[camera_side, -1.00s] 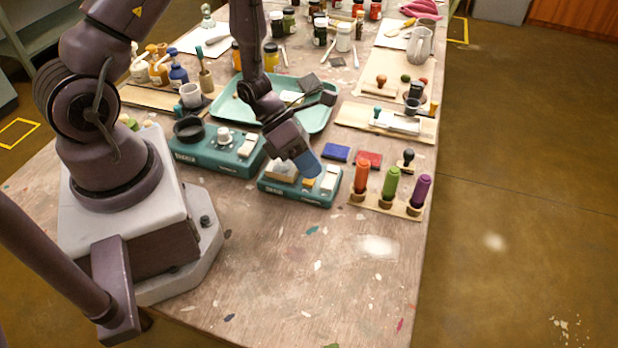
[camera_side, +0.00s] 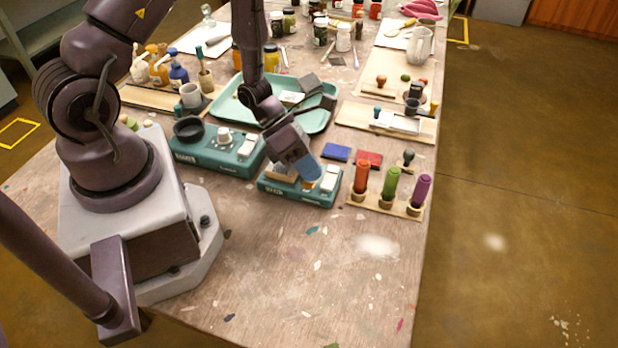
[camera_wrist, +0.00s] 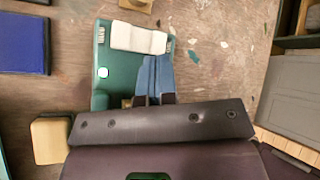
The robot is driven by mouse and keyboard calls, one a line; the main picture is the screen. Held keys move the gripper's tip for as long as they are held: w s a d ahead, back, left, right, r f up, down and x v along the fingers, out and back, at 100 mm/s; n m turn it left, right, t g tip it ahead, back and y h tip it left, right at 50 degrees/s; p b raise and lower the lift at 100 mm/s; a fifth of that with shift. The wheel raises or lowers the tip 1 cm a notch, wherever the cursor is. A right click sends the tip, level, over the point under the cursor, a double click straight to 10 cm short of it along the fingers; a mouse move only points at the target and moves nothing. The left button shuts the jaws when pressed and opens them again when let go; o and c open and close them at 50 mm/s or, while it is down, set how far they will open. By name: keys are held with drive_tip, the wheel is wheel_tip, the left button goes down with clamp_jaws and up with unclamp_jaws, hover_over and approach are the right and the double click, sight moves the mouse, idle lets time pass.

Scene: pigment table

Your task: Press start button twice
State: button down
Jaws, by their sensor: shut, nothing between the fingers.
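A small teal control box (camera_side: 290,197) stands on the table below my gripper (camera_side: 312,177). It has a white key (camera_side: 330,178) at its right end, and no start label is readable. In the wrist view the teal box (camera_wrist: 122,68) shows the white key (camera_wrist: 138,38) and a small lit white square (camera_wrist: 102,72). My gripper is shut and empty, its blue fingers (camera_wrist: 155,72) pointing down over the box beside the white key. Whether the fingertips touch the box is not clear. The fingers and wrist hide part of its top.
A second teal box with a knob (camera_side: 224,136) stands to the left. Blue (camera_side: 336,152) and red (camera_side: 369,159) pads lie close behind. A wooden rack (camera_side: 385,205) with orange, green and purple handles is to the right.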

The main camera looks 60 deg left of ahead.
drive_tip(key=shift+r, duration=0.9)
drive_tip(key=shift+r, duration=2.5)
